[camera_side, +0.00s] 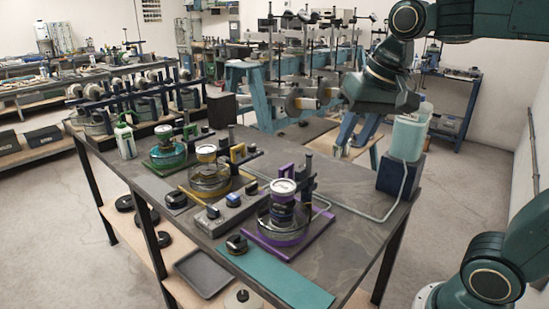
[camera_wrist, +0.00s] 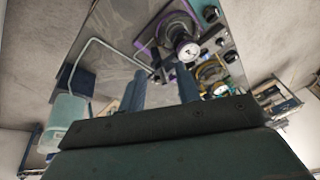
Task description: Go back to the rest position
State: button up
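My gripper (camera_wrist: 160,72) shows in the wrist view as two blue-grey fingers standing apart, with nothing between them. In the side view my wrist hangs at the upper right, above and behind the workbench (camera_side: 345,235), clear of everything on it. On the bench stand a purple-framed device (camera_side: 283,212) with a round dial on top, a yellow-framed one (camera_side: 208,175) and a teal one (camera_side: 166,153). The purple device (camera_wrist: 183,45) and the yellow one (camera_wrist: 212,75) also show in the wrist view, beyond the fingers.
A bottle of pale green liquid (camera_side: 408,135) stands on a dark blue block (camera_side: 400,175) at the bench's right end, with a tube running to the devices. A grey control box (camera_side: 232,207), a teal mat (camera_side: 275,277) and a white-green bottle (camera_side: 125,140) are also on the bench.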

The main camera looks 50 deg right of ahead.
jog(key=s+a+f+n+t, duration=0.1)
jog(key=s+f+n, duration=0.5)
jog(key=s, duration=0.3)
jog(key=shift+s+a+t, duration=0.15)
jog(key=shift+t, duration=0.25)
